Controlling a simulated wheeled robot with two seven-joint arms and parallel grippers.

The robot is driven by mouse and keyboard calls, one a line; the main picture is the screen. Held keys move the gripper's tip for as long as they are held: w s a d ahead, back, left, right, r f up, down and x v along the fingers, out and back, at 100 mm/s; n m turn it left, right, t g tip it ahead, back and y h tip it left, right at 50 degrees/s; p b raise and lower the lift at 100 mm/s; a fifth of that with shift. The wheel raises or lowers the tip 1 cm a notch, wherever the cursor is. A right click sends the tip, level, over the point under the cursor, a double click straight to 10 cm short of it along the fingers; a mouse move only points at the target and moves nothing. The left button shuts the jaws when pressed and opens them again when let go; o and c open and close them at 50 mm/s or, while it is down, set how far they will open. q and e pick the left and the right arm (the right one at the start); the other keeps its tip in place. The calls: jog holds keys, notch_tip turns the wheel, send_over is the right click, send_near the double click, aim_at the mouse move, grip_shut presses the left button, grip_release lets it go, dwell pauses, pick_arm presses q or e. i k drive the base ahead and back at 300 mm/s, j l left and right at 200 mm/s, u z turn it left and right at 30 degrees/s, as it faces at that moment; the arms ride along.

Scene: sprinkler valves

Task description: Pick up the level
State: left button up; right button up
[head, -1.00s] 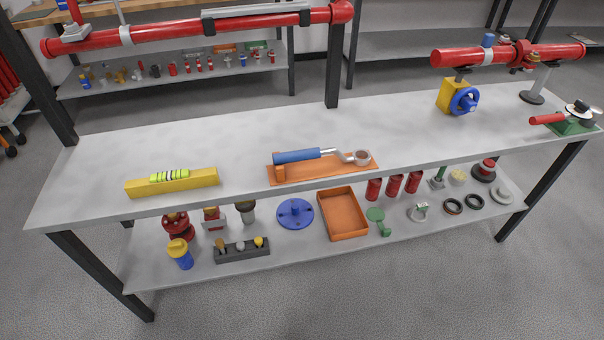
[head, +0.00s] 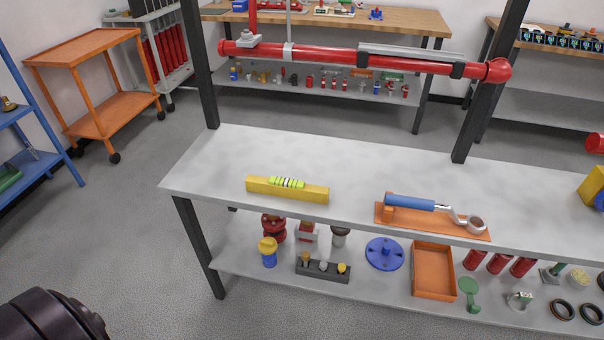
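The level is a yellow bar (head: 289,190) with a bright green-yellow vial section on its top. It lies on the left part of the grey bench top (head: 350,165), near the front edge. Nothing touches it from above. Neither of my grippers shows in the head view. A dark rounded part of my own body is at the lower left corner, well apart from the level.
A blue-handled wrench (head: 410,202) rests on an orange holder (head: 390,220) right of the level. A red pipe (head: 340,57) runs above the bench's back. The lower shelf (head: 240,262) holds several parts. An orange cart (head: 95,85) stands back left.

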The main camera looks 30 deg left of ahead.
aim_at(286, 187)
jog(key=l+u, duration=0.1)
jog(key=u, duration=0.35)
jog(key=l+u, duration=0.1)
jog(key=u, duration=0.35)
jog(key=l+u, duration=0.15)
jog(key=u, duration=0.3)
jog(key=i, duration=0.05)
